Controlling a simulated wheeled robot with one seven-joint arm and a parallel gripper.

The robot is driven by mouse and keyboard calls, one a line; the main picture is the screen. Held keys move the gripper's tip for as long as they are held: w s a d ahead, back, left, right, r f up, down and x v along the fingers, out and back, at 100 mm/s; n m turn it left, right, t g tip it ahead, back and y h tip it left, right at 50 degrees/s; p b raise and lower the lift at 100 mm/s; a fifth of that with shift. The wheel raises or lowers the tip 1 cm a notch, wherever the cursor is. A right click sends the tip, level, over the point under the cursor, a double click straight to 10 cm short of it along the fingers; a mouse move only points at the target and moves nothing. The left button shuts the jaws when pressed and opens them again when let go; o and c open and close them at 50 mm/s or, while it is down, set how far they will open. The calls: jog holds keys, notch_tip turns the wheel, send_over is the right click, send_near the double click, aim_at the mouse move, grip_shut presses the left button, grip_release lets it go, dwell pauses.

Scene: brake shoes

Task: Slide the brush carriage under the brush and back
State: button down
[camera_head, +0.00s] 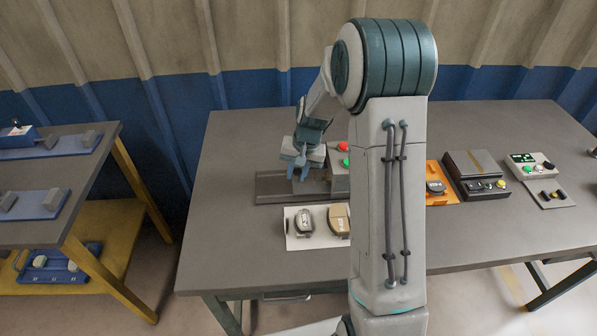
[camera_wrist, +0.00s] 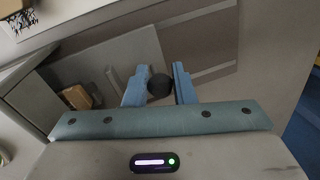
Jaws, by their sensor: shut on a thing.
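My gripper (camera_head: 303,172) reaches down over the brown base plate (camera_head: 270,188) of the brush station at the back middle of the table. In the wrist view, its two blue fingers (camera_wrist: 159,88) are closed on a dark round knob (camera_wrist: 159,86). The knob stands by a light grey piece (camera_wrist: 105,70), which looks like the carriage. The brown base also shows in the wrist view (camera_wrist: 195,40). A grey housing (camera_head: 340,175) with red and green buttons stands right of my gripper, partly hidden by my arm. I cannot make out the brush itself.
A white mat (camera_head: 292,238) with a grey shoe (camera_head: 304,222) and a tan shoe (camera_head: 339,220) lies in front of the base. The table's front left is clear.

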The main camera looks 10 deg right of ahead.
jog(key=c, duration=1.3)
grip_release()
jog(key=shift+o, duration=0.2)
jog(key=shift+d, duration=0.1)
notch_tip(320, 180, up, 14)
jog(key=d, duration=0.2)
jog(key=shift+s+d+f, duration=0.2)
jog(key=shift+s, duration=0.25)
